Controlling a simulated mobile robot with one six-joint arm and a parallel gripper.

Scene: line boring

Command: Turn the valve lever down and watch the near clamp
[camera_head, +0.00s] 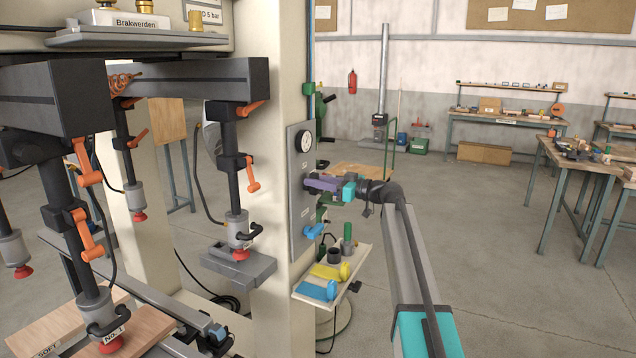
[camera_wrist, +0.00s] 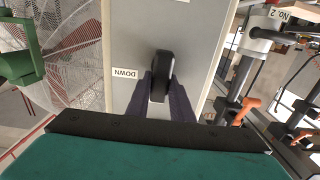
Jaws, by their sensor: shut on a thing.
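My gripper (camera_head: 322,184) is at the grey valve panel (camera_head: 298,215) on the machine's column. In the wrist view its purple fingers are shut on the black valve lever (camera_wrist: 163,72), beside an upside-down DOWN label (camera_wrist: 124,73). In the head view the fingers hide most of the lever. The near clamp (camera_head: 92,300), marked NO. 1, hangs at the lower left. Its red foot (camera_head: 110,345) is at the wooden board (camera_head: 146,325); I cannot tell whether it presses. A clamp marked No. 2 (camera_wrist: 262,28) shows in the wrist view.
A round gauge (camera_head: 304,141) is above my gripper and a blue lever (camera_head: 314,232) below it. A small shelf (camera_head: 345,275) with yellow and blue parts juts out beneath.

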